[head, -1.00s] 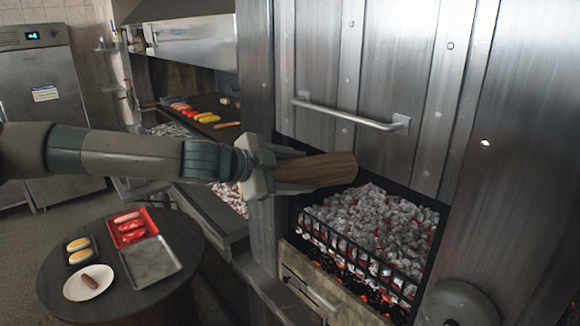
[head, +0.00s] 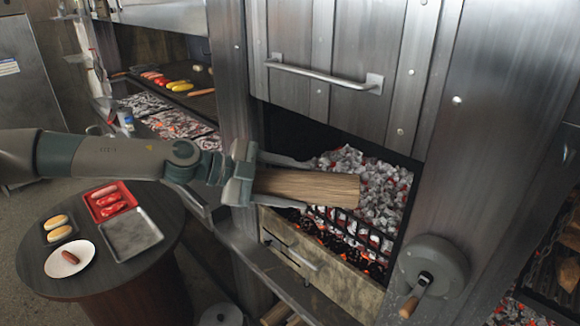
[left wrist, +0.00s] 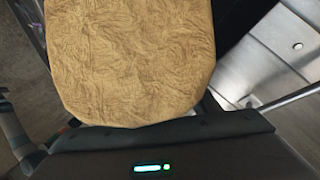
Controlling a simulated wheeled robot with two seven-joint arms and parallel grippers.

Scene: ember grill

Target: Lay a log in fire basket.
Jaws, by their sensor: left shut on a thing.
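My left gripper (head: 246,177) comes in from the left in the head view and is shut on one end of a brown wooden log (head: 315,187). The log is held roughly level, its free end pointing right, in front of the fire basket. In the left wrist view the log (left wrist: 135,55) fills the upper middle, its pale end toward the camera. The fire basket (head: 352,238) is a black-barred grate filled with grey, red-glowing coals, inside the steel grill opening. The log hides part of the basket. My right gripper is not in view.
A raised steel door with a bar handle (head: 325,76) hangs above the opening. A crank wheel (head: 433,264) is at right. A drawer front (head: 318,270) lies below the basket. A round table (head: 165,205) with trays and a plate stands at left.

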